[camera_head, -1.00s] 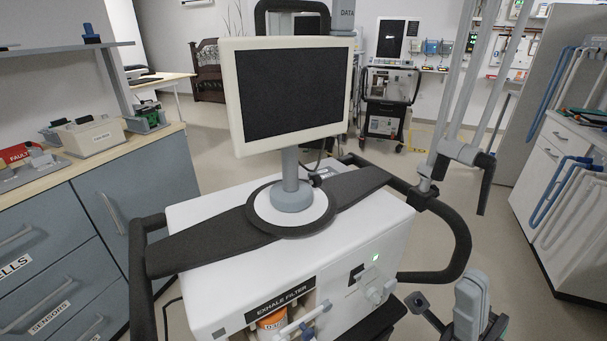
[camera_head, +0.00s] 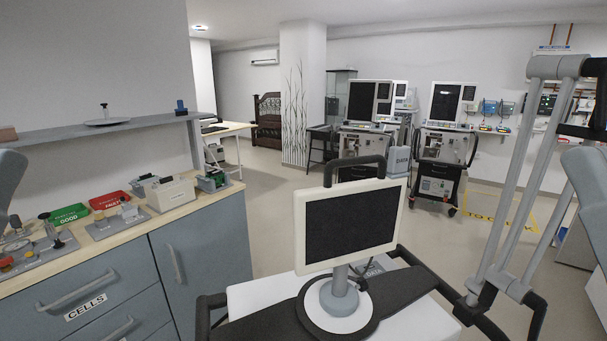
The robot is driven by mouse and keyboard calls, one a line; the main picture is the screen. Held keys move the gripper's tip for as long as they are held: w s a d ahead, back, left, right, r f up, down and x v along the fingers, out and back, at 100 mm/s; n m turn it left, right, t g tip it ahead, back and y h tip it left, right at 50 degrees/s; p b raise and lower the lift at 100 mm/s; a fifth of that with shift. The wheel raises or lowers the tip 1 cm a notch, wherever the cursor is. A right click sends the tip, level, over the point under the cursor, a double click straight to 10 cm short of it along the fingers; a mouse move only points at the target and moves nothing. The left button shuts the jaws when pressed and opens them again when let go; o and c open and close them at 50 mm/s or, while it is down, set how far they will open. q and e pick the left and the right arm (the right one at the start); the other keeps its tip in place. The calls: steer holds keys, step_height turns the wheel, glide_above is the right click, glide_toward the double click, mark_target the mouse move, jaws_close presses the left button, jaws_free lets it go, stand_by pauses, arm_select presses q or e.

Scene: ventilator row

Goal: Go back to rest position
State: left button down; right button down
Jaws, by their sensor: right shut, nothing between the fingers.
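My right gripper (camera_head: 588,195) shows only in part at the right edge, near the camera, as a grey body cut off by the frame. It is shut and empty and stands clear of the ventilator. Its fingertips do not show clearly. A grey part of my left arm (camera_head: 9,182) shows at the left edge; the left gripper itself is out of frame. The near ventilator stands at the bottom centre, with its dark screen (camera_head: 350,226) and white top (camera_head: 425,322); its front is below the frame.
A grey jointed support arm (camera_head: 515,165) rises at the right, close to my right arm. The left counter (camera_head: 190,214) holds a green tray (camera_head: 69,214), a red tray (camera_head: 109,200) and several devices under a shelf (camera_head: 70,132). More ventilators (camera_head: 441,150) stand behind; the middle floor is free.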

step_height(320, 180, up, 23)
steer(key=p, duration=1.9)
steer(key=shift+r, duration=0.1)
